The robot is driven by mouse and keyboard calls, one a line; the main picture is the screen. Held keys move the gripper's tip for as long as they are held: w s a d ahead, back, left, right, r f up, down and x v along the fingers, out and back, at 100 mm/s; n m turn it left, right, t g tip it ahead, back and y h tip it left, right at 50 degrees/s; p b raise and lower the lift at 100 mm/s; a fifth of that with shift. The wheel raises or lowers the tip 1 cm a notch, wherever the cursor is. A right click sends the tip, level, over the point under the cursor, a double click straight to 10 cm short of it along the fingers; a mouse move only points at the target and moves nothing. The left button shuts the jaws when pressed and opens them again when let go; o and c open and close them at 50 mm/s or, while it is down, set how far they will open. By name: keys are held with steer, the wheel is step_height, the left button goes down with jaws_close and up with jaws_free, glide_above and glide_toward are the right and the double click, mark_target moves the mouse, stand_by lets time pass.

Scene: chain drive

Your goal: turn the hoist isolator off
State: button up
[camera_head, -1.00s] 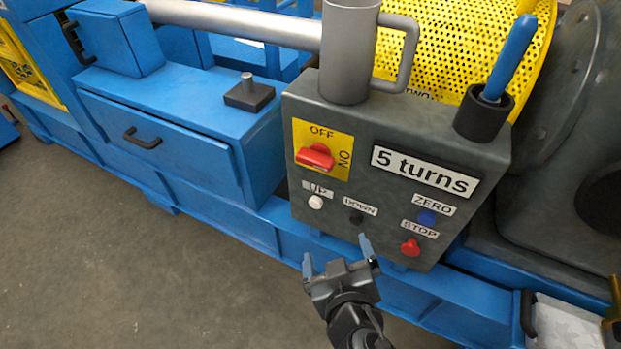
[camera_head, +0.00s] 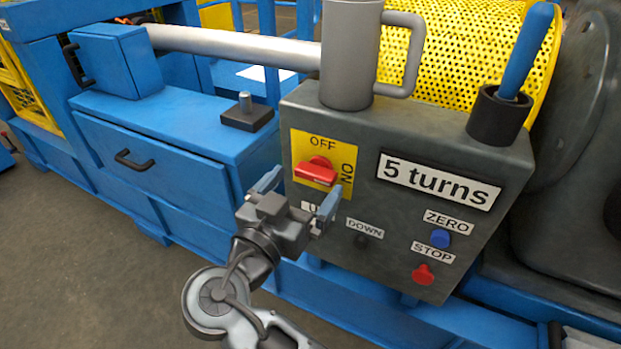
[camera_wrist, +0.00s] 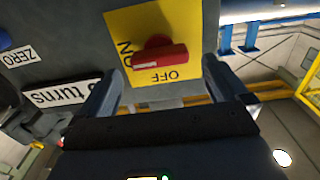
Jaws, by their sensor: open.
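The hoist isolator is a red rotary handle (camera_head: 316,171) on a yellow plate (camera_head: 301,148) marked OFF at the top and ON at the right side. Its handle lies roughly sideways, its white-marked end hard to read in the head view. In the wrist view the red handle (camera_wrist: 160,57) is ahead of my gripper, between and beyond the fingers, with the yellow plate (camera_wrist: 124,22) behind it. My gripper (camera_head: 298,190) is open and empty, just in front of and below the plate in the head view. The fingers are apart from the handle.
The grey panel also carries a "5 turns" display (camera_head: 437,181), a blue ZERO button (camera_head: 438,238), a red STOP button (camera_head: 423,275) and a DOWN button (camera_head: 361,241). My gripper hides the UP button. A grey mug-like cylinder (camera_head: 350,60) and a blue-handled lever (camera_head: 525,50) stand on top.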

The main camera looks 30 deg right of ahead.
mark_target(312, 177)
steer(key=shift+x, duration=1.55)
steer(key=c, duration=1)
